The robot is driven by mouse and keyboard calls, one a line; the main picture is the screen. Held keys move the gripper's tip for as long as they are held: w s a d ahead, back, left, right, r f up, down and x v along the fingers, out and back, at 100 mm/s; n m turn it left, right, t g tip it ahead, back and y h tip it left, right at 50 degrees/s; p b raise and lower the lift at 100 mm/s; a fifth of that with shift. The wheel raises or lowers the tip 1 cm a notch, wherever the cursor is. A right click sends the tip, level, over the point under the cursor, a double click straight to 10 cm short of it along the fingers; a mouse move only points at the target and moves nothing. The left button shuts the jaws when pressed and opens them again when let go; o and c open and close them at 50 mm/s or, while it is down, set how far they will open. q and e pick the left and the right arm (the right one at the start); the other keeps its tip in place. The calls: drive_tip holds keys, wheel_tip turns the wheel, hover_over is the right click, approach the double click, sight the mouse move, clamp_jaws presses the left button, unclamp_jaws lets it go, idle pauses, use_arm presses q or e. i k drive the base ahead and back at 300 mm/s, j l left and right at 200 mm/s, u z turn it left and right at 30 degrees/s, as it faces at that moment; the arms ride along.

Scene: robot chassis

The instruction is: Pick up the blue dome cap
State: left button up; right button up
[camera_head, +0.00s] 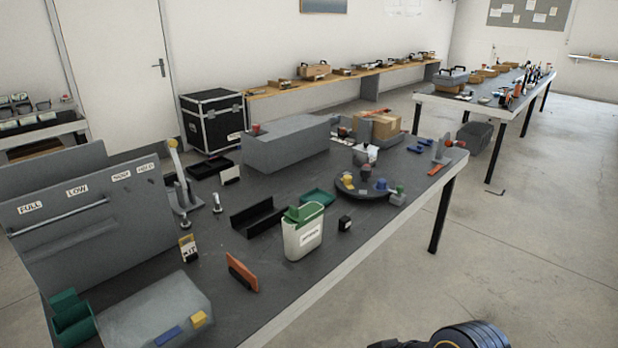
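A small blue piece (381,184), which looks like the blue dome cap, sits on the right part of a dark round tray (352,190) on the near workbench. It is too small to make out its exact shape. A yellow piece (347,181) and a reddish-brown piece stand near it on the same tray. No gripper fingers show. Only a dark, rounded part of my own arm enters at the bottom edge, right of the middle, well away from the tray.
A white bin with a green top (303,238), a small black block (345,223) and a green tray (317,198) stand near the round tray. A long grey box (286,145) and cardboard box (377,126) lie behind. The bench (300,290) has clear surface at its front edge.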

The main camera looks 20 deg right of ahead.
sight(381, 183)
drive_tip(key=i+l+u, duration=0.1)
drive_tip(key=l+u, duration=0.65)
drive_tip(key=l, duration=0.3)
drive_tip(key=l+u, duration=0.4)
drive_tip(key=l, duration=0.15)
drive_tip(key=l+u, duration=0.35)
drive_tip(key=l, duration=0.2)
drive_tip(key=k+l, duration=0.1)
drive_tip(key=l, duration=0.3)
drive_tip(key=k+l, duration=0.1)
drive_tip(key=l, duration=0.3)
drive_tip(key=k+l+u, duration=0.1)
drive_tip(key=l, duration=0.25)
drive_tip(key=k+l, duration=0.1)
drive_tip(key=l, duration=0.3)
drive_tip(key=k+l, duration=0.1)
drive_tip(key=l, duration=0.3)
drive_tip(key=k+l+u, duration=0.1)
drive_tip(key=l, duration=0.25)
drive_tip(key=k+l, duration=0.15)
drive_tip(key=l, duration=0.25)
drive_tip(key=k+l, duration=0.1)
drive_tip(key=l, duration=0.25)
